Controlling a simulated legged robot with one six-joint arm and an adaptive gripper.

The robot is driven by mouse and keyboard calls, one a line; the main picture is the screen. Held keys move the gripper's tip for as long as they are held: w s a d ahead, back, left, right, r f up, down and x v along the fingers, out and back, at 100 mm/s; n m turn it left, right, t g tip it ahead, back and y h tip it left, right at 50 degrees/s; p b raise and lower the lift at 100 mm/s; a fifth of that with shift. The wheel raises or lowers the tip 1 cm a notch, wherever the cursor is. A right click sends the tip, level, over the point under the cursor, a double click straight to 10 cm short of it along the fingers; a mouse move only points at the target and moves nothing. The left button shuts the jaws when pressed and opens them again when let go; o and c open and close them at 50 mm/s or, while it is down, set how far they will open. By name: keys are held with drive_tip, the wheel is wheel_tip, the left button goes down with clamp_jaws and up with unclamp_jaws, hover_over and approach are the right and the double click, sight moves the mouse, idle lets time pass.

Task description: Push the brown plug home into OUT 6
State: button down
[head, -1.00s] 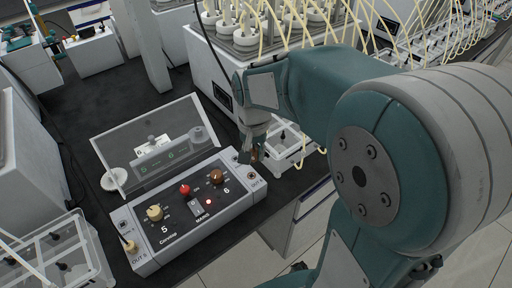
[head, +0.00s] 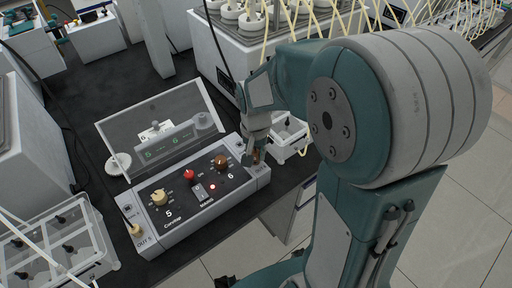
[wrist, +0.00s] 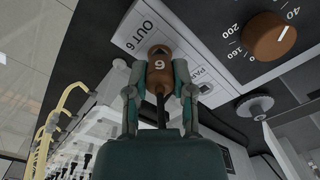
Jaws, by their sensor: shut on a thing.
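The grey control box (head: 190,215) lies on the dark bench, with OUT 6 at its right end. My gripper (head: 256,151) is at that end, shut on the brown plug (head: 256,158). In the wrist view the fingers of my gripper (wrist: 160,85) grip the plug (wrist: 160,68), marked 6, from both sides, its dark cable running back between them. The OUT 6 label (wrist: 148,33) shows just beyond the plug. The socket is hidden behind the plug, and I cannot tell how deep the plug sits.
The box carries a brown knob (head: 221,161), a red knob (head: 188,175) and a cream knob (head: 159,197). A cream plug (head: 136,230) stands at OUT 5. A clear raised cover (head: 160,130) is behind the box. A white rack (head: 290,138) stands close right of my gripper.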

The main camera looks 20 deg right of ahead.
drive_tip(key=shift+a+f, duration=0.15)
drive_tip(key=shift+f, duration=0.25)
drive_tip(key=shift+f, duration=0.3)
idle(0.4)
drive_tip(key=shift+c, duration=2)
unclamp_jaws()
drive_tip(key=shift+r, duration=0.1)
wheel_tip(320, 180, up, 12)
drive_tip(key=shift+f, duration=0.1)
